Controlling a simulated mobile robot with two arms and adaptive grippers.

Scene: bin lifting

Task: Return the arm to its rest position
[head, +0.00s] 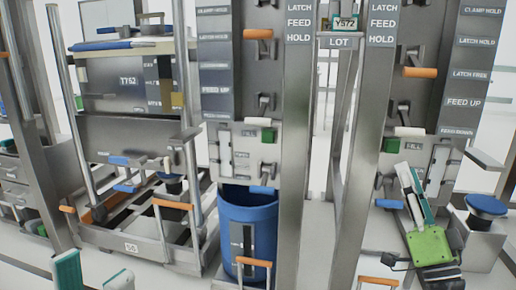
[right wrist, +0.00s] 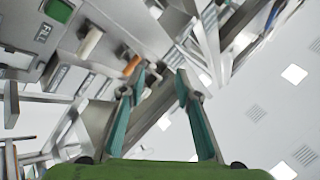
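My right gripper (head: 411,182) is raised at the right side of the head view, in front of the right machine panel, with its green body below and its fingers pointing up. In the right wrist view its two teal fingers (right wrist: 160,80) stand apart with nothing between them. My left gripper (head: 94,268) shows only partly at the bottom left edge, its two teal and white fingers apart and no object visible between them. A blue bin (head: 233,213) stands upright below the middle panel, apart from both grippers.
The middle panel (head: 218,140) and right panel (head: 455,120) carry levers and orange handles close to my right arm. A wheeled metal rack (head: 125,130) stands at the left. Grey posts (head: 298,150) divide the stations. Some pale floor is clear at the front.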

